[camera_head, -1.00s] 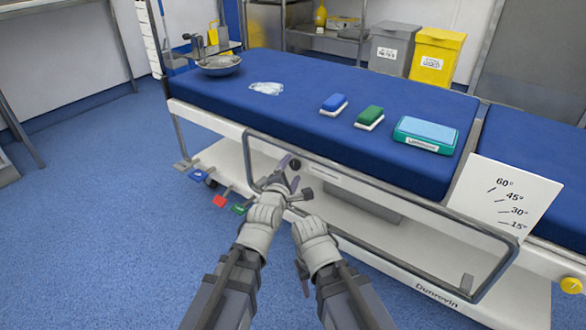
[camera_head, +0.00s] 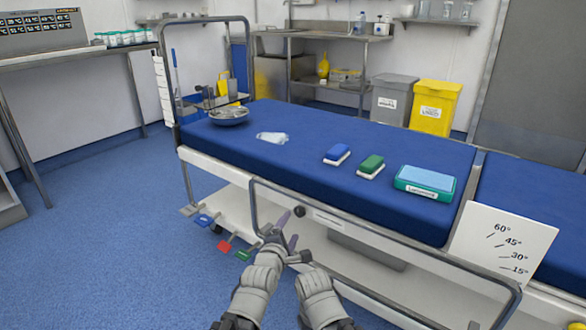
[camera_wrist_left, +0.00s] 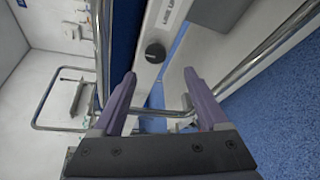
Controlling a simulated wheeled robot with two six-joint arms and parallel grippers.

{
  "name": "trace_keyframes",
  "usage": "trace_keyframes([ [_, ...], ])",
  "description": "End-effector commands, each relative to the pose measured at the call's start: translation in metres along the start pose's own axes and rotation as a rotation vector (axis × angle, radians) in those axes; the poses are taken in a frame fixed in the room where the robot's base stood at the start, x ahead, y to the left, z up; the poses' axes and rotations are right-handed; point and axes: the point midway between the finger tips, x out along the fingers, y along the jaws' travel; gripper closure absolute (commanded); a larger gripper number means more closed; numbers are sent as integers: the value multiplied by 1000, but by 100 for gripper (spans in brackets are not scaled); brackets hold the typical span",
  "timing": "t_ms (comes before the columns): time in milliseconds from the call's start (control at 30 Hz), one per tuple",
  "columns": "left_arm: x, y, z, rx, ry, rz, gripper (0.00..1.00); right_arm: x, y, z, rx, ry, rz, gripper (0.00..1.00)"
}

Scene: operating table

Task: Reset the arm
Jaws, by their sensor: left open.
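My left gripper (camera_head: 287,230) is open, in front of the near side of the bed at its side rail. In the left wrist view its two purple fingers (camera_wrist_left: 160,76) are spread, with nothing held between them. A black round knob (camera_wrist_left: 155,52) on the white bed frame shows just beyond the fingertips; it also shows in the head view (camera_head: 300,211). My right arm (camera_head: 318,299) is beside the left one, low in the picture. The right gripper's fingers cannot be made out.
The blue operating table (camera_head: 300,140) carries a metal bowl (camera_head: 229,115), a clear crumpled item (camera_head: 272,138), a blue brush (camera_head: 337,154), a green brush (camera_head: 371,166) and a teal box (camera_head: 425,183). A metal side rail (camera_head: 400,262) and coloured pedals (camera_head: 224,246) are close. Floor at left is clear.

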Motion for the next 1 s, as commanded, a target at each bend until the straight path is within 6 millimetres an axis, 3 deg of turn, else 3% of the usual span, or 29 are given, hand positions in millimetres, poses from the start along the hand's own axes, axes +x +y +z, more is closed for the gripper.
trace_keyframes([
  [167, -3, -35, -36, 294, 62, -203, 24, 0, 0, 0, 0, 0, 0, 50],
  [267, -15, -66, -68, 552, 67, -406, 24, 0, 0, 0, 0, 0, 0, 50],
  [400, -45, -105, -109, 884, -13, -705, 24, 0, 0, 0, 0, 0, 0, 50],
  [600, -98, -140, -148, 1198, -245, -1040, 24, 0, 0, 0, 0, 0, 0, 50],
  [900, -168, -161, -177, 1414, -659, -1329, 24, 0, 0, 0, 0, 0, 0, 50],
  [933, -170, -148, -164, 1425, -664, -1325, 24, -17, 2, 1, 0, 0, 0, 50],
  [1000, -173, -137, -149, 1444, -682, -1329, 24, -32, 3, 2, -2, -1, 0, 50],
])
